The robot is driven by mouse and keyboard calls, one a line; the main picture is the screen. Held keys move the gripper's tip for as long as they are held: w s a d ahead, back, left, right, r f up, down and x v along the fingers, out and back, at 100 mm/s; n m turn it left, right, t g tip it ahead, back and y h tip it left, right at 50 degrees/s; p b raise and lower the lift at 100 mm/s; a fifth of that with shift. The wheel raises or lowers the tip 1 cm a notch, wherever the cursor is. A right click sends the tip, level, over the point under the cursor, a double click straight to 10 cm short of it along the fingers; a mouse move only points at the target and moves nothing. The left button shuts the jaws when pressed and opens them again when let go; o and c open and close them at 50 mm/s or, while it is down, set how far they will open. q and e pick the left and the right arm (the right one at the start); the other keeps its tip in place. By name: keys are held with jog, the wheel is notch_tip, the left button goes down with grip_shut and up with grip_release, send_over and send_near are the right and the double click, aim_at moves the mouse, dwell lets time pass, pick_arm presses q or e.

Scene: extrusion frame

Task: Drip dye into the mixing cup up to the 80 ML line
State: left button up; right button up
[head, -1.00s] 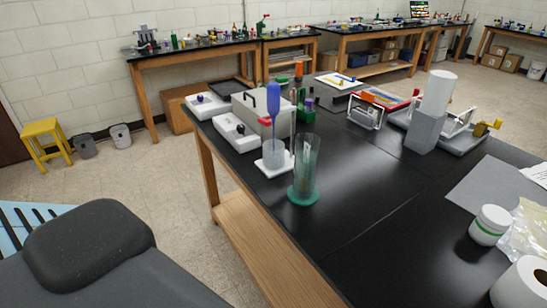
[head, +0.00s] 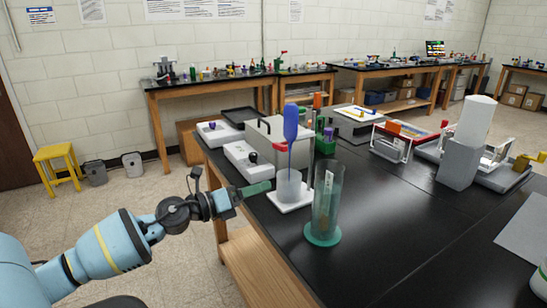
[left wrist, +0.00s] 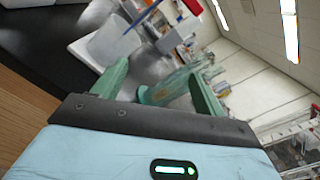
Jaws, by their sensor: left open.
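A translucent cup (head: 289,186), which looks like the mixing cup, stands on a white base near the table's left edge. A blue dropper (head: 291,122) is upright over it, its thin stem running down to the cup, beside a red clip (head: 278,147). Any fill line or liquid level is too small to read. A tall clear cylinder with a green foot (head: 323,235) stands in front and to the right. My left gripper (head: 257,188), with green fingers, is just left of the cup. In the left wrist view the fingers (left wrist: 155,88) are apart, with a blurred green thing beyond them.
Behind the cup are a grey box (head: 273,135), white devices (head: 247,158) and a green rack (head: 325,145). A grey block with a white column (head: 460,160) stands to the right. The black tabletop (head: 390,225) is clear right of the cylinder.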

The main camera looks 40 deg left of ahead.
aim_at(277, 147)
pick_arm(q)
jog(key=w+a+r+m, duration=0.1)
jog(key=a+r+m, duration=0.2)
jog(key=r+m, duration=0.2)
notch_tip(277, 147, up, 3)
jog(key=shift+w+a+r+m+b, duration=0.15)
jog(key=shift+w+m+b, duration=0.15)
jog(key=shift+m+b, duration=0.15)
pick_arm(e)
jog(key=shift+s+a+f, duration=0.4)
jog(key=shift+s+f, duration=0.2)
jog(key=shift+f, duration=0.2)
pick_arm(q)
jog(key=shift+w, duration=0.1)
jog(key=p+x, duration=0.1)
jog(key=x, duration=0.5)
jog(key=shift+p, duration=0.3)
jog(key=shift+x, duration=0.8)
pick_arm(e)
jog(key=shift+w+r, duration=0.3)
jog(key=shift+r, duration=0.65)
